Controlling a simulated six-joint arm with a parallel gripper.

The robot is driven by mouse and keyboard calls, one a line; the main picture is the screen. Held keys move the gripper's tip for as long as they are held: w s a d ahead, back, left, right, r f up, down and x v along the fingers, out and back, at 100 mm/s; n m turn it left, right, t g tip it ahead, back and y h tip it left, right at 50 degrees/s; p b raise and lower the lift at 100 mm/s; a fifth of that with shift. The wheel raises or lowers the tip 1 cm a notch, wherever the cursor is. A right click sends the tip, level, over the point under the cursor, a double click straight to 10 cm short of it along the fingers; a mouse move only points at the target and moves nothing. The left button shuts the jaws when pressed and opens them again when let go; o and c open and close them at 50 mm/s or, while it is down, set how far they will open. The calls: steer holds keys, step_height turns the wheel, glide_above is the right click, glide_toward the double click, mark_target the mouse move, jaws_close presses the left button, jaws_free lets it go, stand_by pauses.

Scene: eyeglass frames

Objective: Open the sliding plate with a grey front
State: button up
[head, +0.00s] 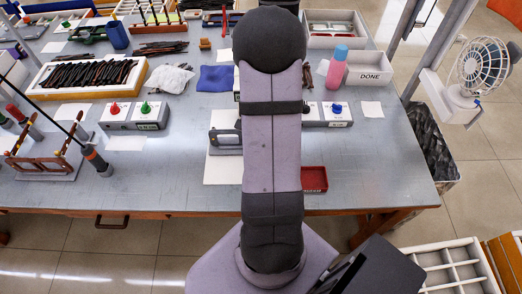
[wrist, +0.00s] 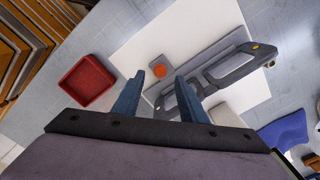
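A dark grey frame-shaped piece with two openings (wrist: 228,73) lies along a lighter grey bar (wrist: 200,58) on a white sheet (wrist: 150,38) in the wrist view. A small grey block with an orange round top (wrist: 158,70) is beside them. I cannot tell which part is the sliding plate with the grey front. The right finger overlaps the near end of the dark piece; contact cannot be told. In the head view my arm hides my gripper and most of this fixture (head: 226,138).
A red tray (wrist: 87,82) is left of the sheet; it also shows in the head view (head: 315,180). A blue cloth (wrist: 286,134) lies to the right. Boxes with green (head: 146,115) and blue (head: 337,115) knobs stand behind.

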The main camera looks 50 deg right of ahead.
steer(key=shift+f+p, duration=0.3)
steer(key=shift+f, duration=2.05)
jaws_close()
